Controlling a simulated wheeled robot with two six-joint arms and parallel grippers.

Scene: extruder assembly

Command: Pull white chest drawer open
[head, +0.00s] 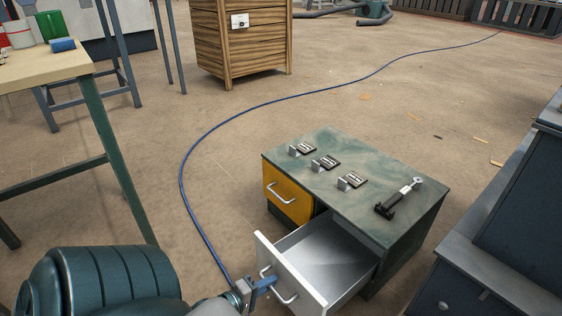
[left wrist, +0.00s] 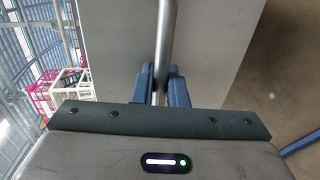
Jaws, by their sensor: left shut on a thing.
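The white chest drawer (head: 290,272) is pulled well out of the low green chest (head: 400,217), and its grey inside (head: 325,254) shows empty. My left gripper (head: 266,282) is at the drawer's front, shut on its metal bar handle (head: 287,297). In the left wrist view the two blue fingers (left wrist: 160,88) sit on either side of the handle bar (left wrist: 166,40), with the pale drawer front (left wrist: 215,45) behind it. My right gripper is not in view.
A yellow drawer (head: 287,193) beside it is closed. Several small metal parts (head: 325,162) and a black-and-silver tool (head: 399,199) lie on the chest top. A blue cable (head: 183,180) crosses the floor. A dark cabinet (head: 515,220) stands at right, a workbench (head: 50,72) at left.

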